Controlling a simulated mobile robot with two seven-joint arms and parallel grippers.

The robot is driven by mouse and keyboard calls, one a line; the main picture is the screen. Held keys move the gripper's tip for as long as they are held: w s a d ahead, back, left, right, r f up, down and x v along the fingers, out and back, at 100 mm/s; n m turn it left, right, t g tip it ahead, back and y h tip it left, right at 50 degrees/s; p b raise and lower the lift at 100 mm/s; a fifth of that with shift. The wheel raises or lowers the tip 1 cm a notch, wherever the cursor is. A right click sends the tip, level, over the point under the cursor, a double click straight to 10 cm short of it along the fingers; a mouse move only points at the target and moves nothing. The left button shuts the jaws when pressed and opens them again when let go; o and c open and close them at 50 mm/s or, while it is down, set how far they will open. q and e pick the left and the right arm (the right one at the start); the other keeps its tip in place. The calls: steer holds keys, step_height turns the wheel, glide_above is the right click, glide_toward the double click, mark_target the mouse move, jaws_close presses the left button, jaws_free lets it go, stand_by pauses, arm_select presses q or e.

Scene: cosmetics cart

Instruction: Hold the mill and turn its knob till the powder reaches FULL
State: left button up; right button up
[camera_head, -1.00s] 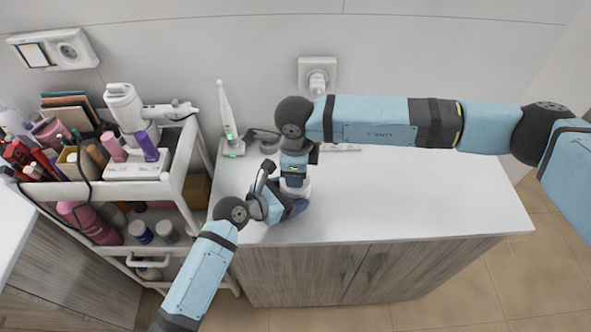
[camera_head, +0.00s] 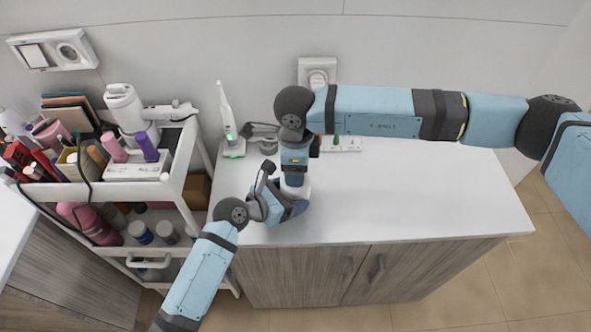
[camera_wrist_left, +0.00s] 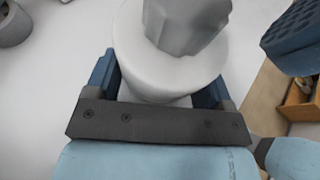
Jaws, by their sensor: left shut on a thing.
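The mill (camera_wrist_left: 140,62) has a white round body and a grey faceted knob (camera_wrist_left: 185,22) on top. It stands on the white counter, and only a bit of its white body shows in the head view (camera_head: 297,190). My left gripper (camera_head: 287,209) is shut around the body, with a dark blue finger on each side in the left wrist view. My right gripper (camera_head: 294,178) points down over the mill and hides its top in the head view. One ridged blue finger (camera_wrist_left: 294,40), apparently the right gripper's, shows apart from the knob. The powder and the FULL mark are hidden.
A white upright device with a green light (camera_head: 227,120) stands behind at the left. A grey item (camera_head: 266,138) and a power strip (camera_head: 343,144) lie near the wall. A loaded cart (camera_head: 180,165) stands at the left. The counter's right half (camera_head: 430,195) is clear.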

step_height(320, 180, up, 10)
steer(key=shift+f, duration=0.2)
stand_by(0.6)
arm_select(q)
steer(key=o, duration=1.1)
steer(key=v, duration=1.2)
